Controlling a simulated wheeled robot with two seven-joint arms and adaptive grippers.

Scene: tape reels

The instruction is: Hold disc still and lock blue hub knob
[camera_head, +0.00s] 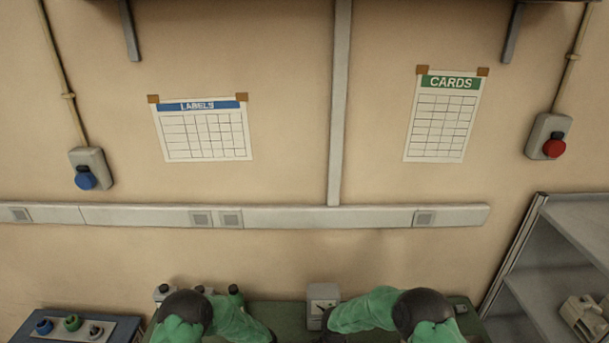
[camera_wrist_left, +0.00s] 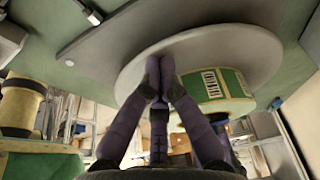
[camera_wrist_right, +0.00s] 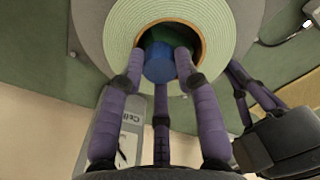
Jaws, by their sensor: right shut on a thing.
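In the right wrist view a grey disc (camera_wrist_right: 90,38) carries a pale green tape ring (camera_wrist_right: 117,30) with a blue hub knob (camera_wrist_right: 159,66) in its central opening. My right gripper (camera_wrist_right: 158,74) has its purple fingers closed around the knob. In the left wrist view the disc (camera_wrist_left: 254,50) shows at a slant. My left gripper (camera_wrist_left: 160,70) has its fingertips drawn together at the disc; whether they touch it is unclear. The left fingers also show at the right of the right wrist view (camera_wrist_right: 245,85). The head view shows neither gripper clearly nor the disc.
A grey case marked "Cali" (camera_wrist_right: 130,138) is near the right gripper. A labelled green roll (camera_wrist_left: 225,88) is beside the left fingers, and a yellow-and-black spool (camera_wrist_left: 20,105) is at left. In the head view a blue tray (camera_head: 120,325) is lower left and a grey shelf (camera_head: 575,220) right.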

